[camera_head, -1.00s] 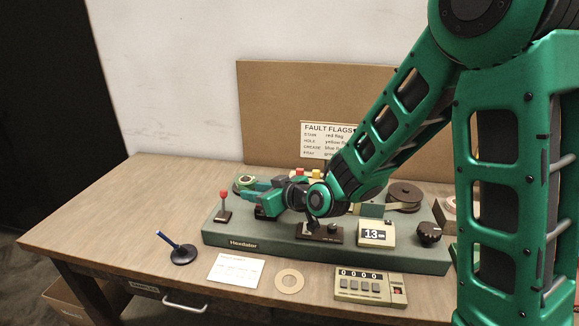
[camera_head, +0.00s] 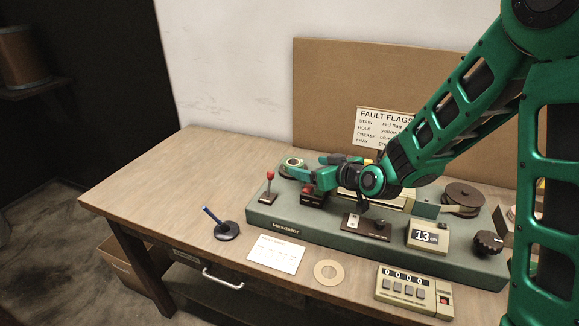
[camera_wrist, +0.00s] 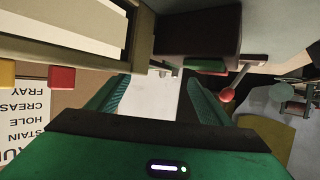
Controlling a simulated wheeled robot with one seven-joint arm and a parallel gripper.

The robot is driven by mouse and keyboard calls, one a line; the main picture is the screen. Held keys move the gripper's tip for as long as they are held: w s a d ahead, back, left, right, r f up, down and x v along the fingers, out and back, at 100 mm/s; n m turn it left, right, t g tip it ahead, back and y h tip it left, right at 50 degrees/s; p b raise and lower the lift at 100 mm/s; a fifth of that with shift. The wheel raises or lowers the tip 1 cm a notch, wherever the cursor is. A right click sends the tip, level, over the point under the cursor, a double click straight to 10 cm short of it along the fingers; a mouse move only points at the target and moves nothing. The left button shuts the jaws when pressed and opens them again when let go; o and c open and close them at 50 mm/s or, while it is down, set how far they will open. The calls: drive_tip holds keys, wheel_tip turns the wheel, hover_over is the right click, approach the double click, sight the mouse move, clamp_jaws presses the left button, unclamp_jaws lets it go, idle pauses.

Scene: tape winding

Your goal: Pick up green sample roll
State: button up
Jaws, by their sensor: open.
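I cannot make out the roll for certain there.
A red-knobbed lever (camera_head: 269,176) stands at the machine's left end, close to my gripper; its knob also shows in the wrist view (camera_wrist: 228,95). A brown reel (camera_head: 463,196) sits at the right. A pen stand (camera_head: 226,230), card (camera_head: 276,254) and tan ring (camera_head: 328,272) lie in front.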

sight(295, 162)
drive_tip(key=shift+a+r+x, duration=0.15)
drive_tip(key=shift+x, duration=1.7)
drive_tip(key=shift+a+r+x, duration=0.1)
drive_tip(key=shift+r+x, duration=0.05)
drive_tip(key=shift+x, duration=1.7)
drive_tip(key=c, duration=1.1)
